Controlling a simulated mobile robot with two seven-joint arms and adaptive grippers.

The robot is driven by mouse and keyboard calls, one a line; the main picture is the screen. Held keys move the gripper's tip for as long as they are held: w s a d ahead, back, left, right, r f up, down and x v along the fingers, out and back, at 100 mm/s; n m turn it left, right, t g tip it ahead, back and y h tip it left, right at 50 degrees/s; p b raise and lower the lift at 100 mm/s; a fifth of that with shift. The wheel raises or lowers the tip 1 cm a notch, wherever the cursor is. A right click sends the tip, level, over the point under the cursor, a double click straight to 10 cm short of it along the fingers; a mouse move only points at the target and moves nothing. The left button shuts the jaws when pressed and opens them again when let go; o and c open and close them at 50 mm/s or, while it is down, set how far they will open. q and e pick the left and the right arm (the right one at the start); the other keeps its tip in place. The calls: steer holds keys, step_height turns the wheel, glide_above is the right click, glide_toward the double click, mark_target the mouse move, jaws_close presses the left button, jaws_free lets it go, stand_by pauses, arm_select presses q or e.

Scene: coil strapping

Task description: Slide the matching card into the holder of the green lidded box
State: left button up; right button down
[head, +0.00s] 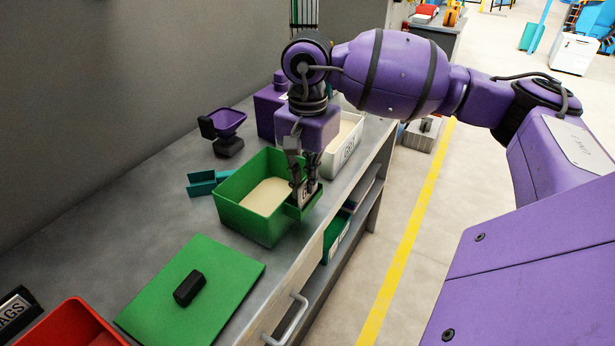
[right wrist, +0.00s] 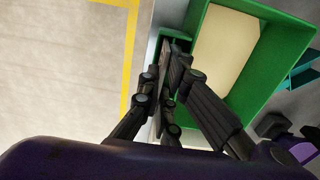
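The green box (head: 240,215) stands uncovered on the bench, with pale material inside. Its green lid (head: 215,270), with a black handle, lies flat on the bench in front of it. A green holder (head: 314,199) sits on the box's right side; it also shows in the right wrist view (right wrist: 181,42). My right gripper (head: 304,186) points down at this holder, its fingers closed around a thin dark card (head: 305,196) with pale lettering, mostly hidden by the fingers. The card's lower edge is at the holder; I cannot tell how deep it sits. My left gripper is out of view.
A white labelled box (head: 345,145) and a purple box (head: 268,108) stand behind. A purple scoop-like tray (head: 226,121) and teal pieces (head: 202,184) lie left of the green box. A red bin (head: 70,325) and a black lettered card (head: 15,308) are at lower left.

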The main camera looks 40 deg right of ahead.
steer(key=shift+f, duration=0.45)
steer(key=c, duration=1.9)
jaws_free()
steer(key=shift+o, duration=0.2)
